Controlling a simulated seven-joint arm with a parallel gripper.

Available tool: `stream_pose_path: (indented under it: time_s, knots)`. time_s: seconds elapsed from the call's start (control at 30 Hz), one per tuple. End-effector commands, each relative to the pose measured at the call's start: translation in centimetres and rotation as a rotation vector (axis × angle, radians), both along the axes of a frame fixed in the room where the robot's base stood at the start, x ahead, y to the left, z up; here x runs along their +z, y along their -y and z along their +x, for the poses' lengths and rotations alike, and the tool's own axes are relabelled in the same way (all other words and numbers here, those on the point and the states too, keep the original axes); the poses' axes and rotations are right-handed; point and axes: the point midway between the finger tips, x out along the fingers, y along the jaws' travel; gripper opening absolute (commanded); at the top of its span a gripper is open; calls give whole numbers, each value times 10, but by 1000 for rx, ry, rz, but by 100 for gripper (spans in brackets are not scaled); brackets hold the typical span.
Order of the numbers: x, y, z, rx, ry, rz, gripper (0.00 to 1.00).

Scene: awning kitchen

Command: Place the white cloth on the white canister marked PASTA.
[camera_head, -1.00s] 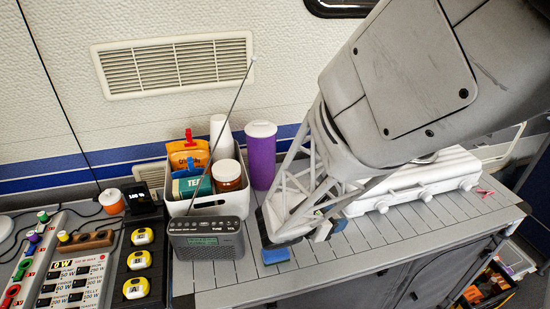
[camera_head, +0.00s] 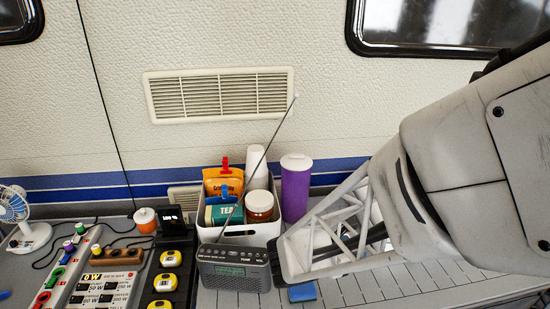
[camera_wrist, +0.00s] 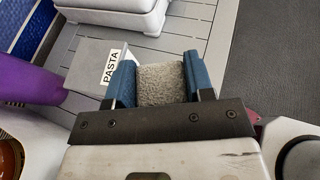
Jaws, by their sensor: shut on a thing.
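In the wrist view, my gripper (camera_wrist: 160,84) is shut on a rough, pale grey-beige cloth (camera_wrist: 163,84), held between its two blue fingertips. The canister marked PASTA (camera_wrist: 90,57) shows just beyond and to the left of the fingers. Its visible face looks light grey, with a white label, and part of it is hidden behind the left finger. I cannot tell whether the cloth touches it.
A purple tumbler (camera_head: 296,190) stands beside a white basket (camera_head: 262,232) with packets and a jar. A grey radio (camera_head: 234,268) with a raised antenna stands in front. A white case (camera_wrist: 118,14) lies beyond the canister.

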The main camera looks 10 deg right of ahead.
Motion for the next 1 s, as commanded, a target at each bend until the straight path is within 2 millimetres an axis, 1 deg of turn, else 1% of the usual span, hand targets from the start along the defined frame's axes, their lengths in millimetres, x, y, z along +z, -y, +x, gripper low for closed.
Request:
stream_pose_path:
  time_s: [0.17, 0.27, 0.47, 1.0]
  knots:
    - [-1, 1, 7, -1, 0, 0, 26]
    - [-2, 2, 17, 0, 0, 0, 26]
    - [-5, 6, 43, -1, -2, -1, 26]
    - [-12, 17, 122, -1, -2, -1, 26]
